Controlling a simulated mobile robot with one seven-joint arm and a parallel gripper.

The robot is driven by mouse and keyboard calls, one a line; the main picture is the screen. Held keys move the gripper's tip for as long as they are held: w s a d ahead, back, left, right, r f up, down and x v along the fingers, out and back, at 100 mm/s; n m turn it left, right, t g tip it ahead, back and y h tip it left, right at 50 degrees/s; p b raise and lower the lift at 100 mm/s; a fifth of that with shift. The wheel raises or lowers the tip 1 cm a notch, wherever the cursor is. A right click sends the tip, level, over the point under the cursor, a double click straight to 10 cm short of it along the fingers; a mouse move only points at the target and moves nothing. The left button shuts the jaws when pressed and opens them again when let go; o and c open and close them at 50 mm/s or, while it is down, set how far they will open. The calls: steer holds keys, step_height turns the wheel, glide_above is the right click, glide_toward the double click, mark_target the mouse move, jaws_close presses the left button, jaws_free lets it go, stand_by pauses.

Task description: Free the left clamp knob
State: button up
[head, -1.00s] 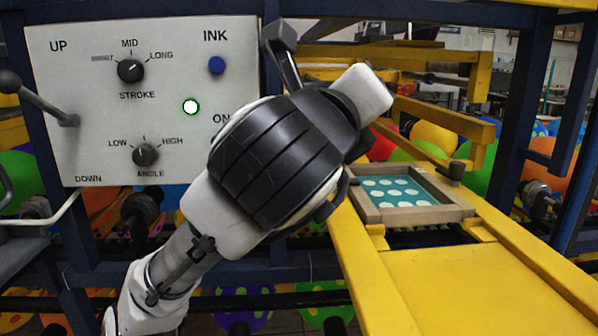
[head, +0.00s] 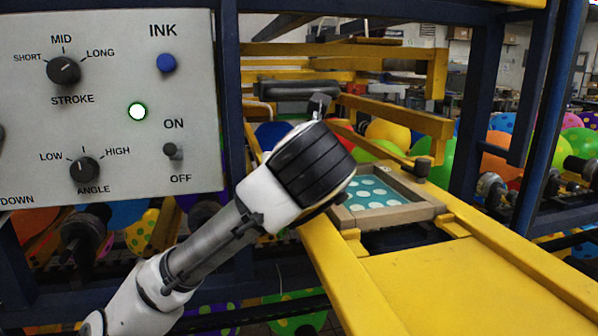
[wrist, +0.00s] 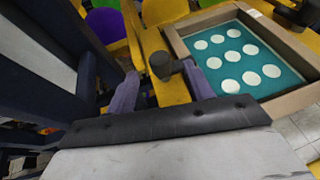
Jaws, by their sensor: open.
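The left clamp knob (wrist: 160,66) is a dark, rounded knob at the near left edge of the screen frame in the wrist view. My gripper (wrist: 162,88) is open, with one purple-grey finger on each side of the knob in that picture. I cannot tell whether either finger touches it. A short dark piece beside the knob reaches toward the frame. The wooden screen frame (head: 400,214) holds a teal screen with white dots (head: 370,190). In the head view my arm hides the left knob and my fingertips. The other clamp knob (head: 422,166) stands on the frame's right side.
The yellow rails (head: 445,285) carry the frame. A grey control panel (head: 105,115) with dials and a switch stands at the left, close to my arm. Dark blue posts (head: 480,105) and yellow bars (head: 395,110) stand around the frame. Colourful balloons lie behind.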

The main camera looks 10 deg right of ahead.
steer(key=shift+x, duration=2.3)
steer(key=shift+r, duration=0.1)
steer(key=c, duration=1)
